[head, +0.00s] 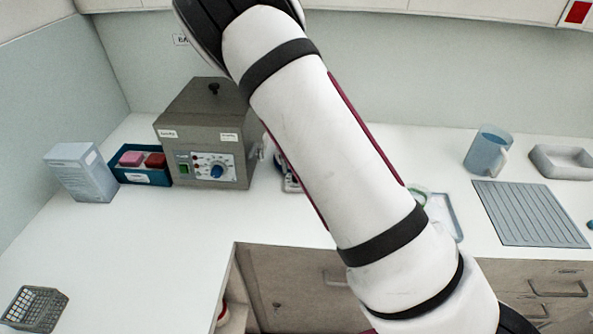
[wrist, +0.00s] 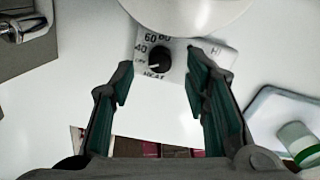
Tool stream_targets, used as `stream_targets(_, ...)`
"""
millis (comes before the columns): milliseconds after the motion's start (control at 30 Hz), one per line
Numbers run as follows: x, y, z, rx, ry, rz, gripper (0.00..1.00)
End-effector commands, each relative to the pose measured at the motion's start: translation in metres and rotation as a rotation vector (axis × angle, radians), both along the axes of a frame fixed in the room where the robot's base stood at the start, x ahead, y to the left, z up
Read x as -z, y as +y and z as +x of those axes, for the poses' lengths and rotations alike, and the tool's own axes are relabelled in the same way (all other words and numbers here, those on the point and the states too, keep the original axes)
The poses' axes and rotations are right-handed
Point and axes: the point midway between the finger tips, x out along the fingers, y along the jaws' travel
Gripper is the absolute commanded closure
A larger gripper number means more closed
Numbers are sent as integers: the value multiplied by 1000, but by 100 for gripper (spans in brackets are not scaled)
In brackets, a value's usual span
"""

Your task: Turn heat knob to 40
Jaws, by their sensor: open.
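The heat knob (wrist: 159,60) is a small round black knob on a white panel (wrist: 222,62) in the wrist view. In the head view my arm hides the knob and gripper.
A white rounded body (wrist: 185,12) rises above the panel. A grey box with a blue knob (head: 217,171) stands left, beside a blue tray (head: 143,179) and a carton (head: 80,172). The left front counter is mostly clear.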

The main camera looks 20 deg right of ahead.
Motion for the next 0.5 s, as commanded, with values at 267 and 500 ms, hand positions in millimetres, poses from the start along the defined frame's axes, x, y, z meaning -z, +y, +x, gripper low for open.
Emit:
stream_targets(267,29,-1,0,1,1,-1,57)
stream_targets(500,32,0,0,0,-1,0,57)
